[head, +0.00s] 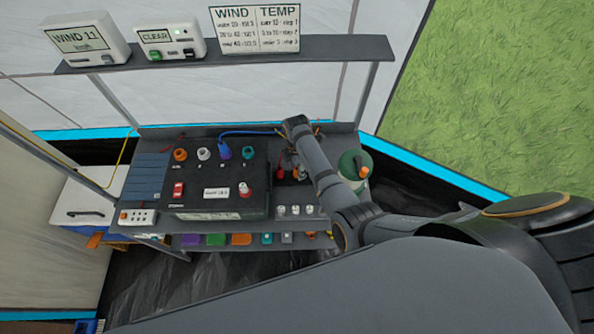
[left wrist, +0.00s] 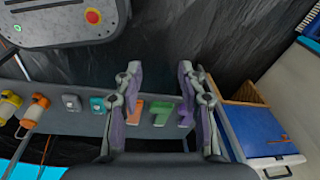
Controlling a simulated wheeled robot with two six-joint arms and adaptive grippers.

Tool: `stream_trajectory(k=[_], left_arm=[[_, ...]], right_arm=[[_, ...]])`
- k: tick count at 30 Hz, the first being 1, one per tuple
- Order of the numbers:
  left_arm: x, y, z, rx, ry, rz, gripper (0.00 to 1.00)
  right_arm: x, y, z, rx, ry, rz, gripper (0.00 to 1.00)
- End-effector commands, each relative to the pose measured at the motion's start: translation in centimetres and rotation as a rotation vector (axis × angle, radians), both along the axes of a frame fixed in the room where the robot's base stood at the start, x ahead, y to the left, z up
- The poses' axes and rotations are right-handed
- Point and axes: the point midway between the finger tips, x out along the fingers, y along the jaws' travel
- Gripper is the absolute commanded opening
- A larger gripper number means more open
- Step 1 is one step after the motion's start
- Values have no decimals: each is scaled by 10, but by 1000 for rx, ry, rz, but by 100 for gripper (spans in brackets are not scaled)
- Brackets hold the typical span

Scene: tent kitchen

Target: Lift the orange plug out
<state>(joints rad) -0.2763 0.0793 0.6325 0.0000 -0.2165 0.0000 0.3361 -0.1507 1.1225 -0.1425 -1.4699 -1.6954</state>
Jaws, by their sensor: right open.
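The orange plug (head: 180,154) sits at the left end of a row of plugs on top of the black power box (head: 215,205). My left gripper (left wrist: 159,72) is open and empty, over the lower shelf's front. The left wrist view does not show the plug row.
The lower shelf (left wrist: 70,125) holds several coloured blocks and lamp-like items. A green canister (head: 355,165) stands right of my right forearm. An upper shelf (head: 230,54) with displays hangs above the bench. A white-lidded cooler (head: 85,205) stands at left.

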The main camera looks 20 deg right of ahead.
Motion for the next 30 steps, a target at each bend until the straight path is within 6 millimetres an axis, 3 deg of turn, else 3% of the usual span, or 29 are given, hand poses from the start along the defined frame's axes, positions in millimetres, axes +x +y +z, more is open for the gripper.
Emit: stream_trajectory(k=[3, 8, 11, 21, 30], left_arm=[[-21, 0, -3, 1, 30, 1, 40], [-41, 1, -5, 1, 62, 2, 40], [-40, 1, -5, 1, 60, 2, 40], [-20, 0, -3, 1, 29, 0, 40], [-23, 1, -2, 1, 34, 1, 40]], right_arm=[[1, -1, -13, -1, -1, -1, 50], [1, -1, -15, 0, -3, -1, 50], [1, -1, -15, 0, -3, -1, 47], [1, -1, -15, -1, -2, -1, 1], [1, -1, -14, -1, -2, -1, 0]])
